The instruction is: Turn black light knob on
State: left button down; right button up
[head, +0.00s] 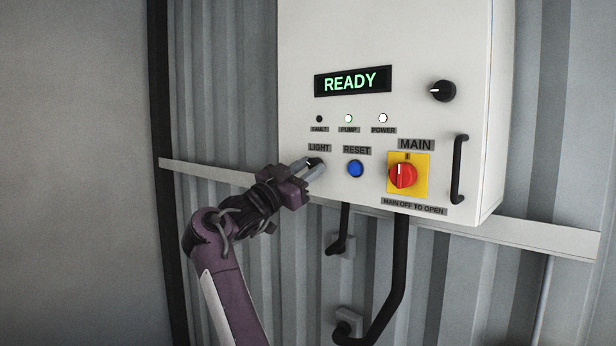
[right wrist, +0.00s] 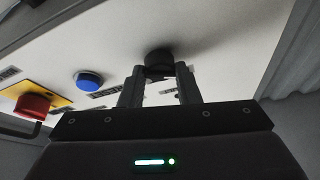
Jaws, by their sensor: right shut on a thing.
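The black light knob (head: 313,162) is on the front of the white control box, under the LIGHT label (head: 319,148). In the head view my right gripper (head: 313,167) is at the knob and its fingers hide most of it. In the right wrist view the black knob (right wrist: 159,62) sits at the tips of the two fingers of my right gripper (right wrist: 160,78), which are shut on it from both sides. The angle of the knob's pointer cannot be told. My left gripper is not in view.
The control box (head: 300,60) shows READY on its display (head: 352,81). A blue reset button (head: 355,168) and a red main switch (head: 402,174) on a yellow plate lie right of the knob. Another black knob (head: 442,91) and a black handle (head: 459,169) are farther right. Black conduits (head: 400,260) run below.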

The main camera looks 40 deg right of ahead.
jog(key=m+g, duration=0.2)
jog(key=m, duration=0.2)
jog(key=shift+w+r, duration=0.1)
jog(key=shift+r, duration=0.05)
jog(key=shift+m+g+y+p, duration=0.4)
jog(key=shift+m+g+p, duration=0.3)
jog(key=shift+m, duration=0.55)
jog(key=shift+m+g+y+p, duration=0.45)
jog(key=shift+m+p, duration=0.3)
jog(key=shift+m, duration=0.5)
jog(key=o, duration=1)
jog(key=shift+w, duration=0.1)
jog(key=shift+c, duration=0.2)
jog(key=shift+a, duration=0.1)
